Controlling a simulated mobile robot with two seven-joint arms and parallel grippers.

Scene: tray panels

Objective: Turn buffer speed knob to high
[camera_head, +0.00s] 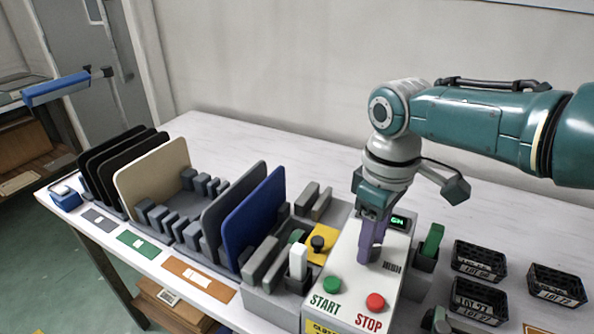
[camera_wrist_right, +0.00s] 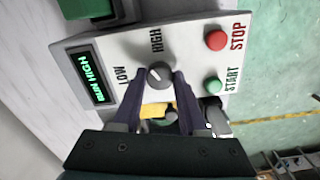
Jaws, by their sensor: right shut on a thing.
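The grey speed knob (camera_wrist_right: 158,75) is on the light control box (camera_head: 343,300), between the LOW and HIGH labels in the right wrist view. My right gripper (camera_wrist_right: 160,78) has its dark fingers on both sides of the knob and is shut on it. In the head view the right gripper (camera_head: 370,250) points down at the box and hides the knob. The display (camera_wrist_right: 89,78) reads RUN HIGH in green letters; part of it shows in the head view (camera_head: 398,221). My left gripper is not in view.
The green START button (camera_head: 332,285) and red STOP button (camera_head: 375,303) sit close by on the same box. A rack with upright beige (camera_head: 158,180), black and blue (camera_head: 255,222) panels stands left. Black lot-labelled trays (camera_head: 480,258) lie right. The table behind is clear.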

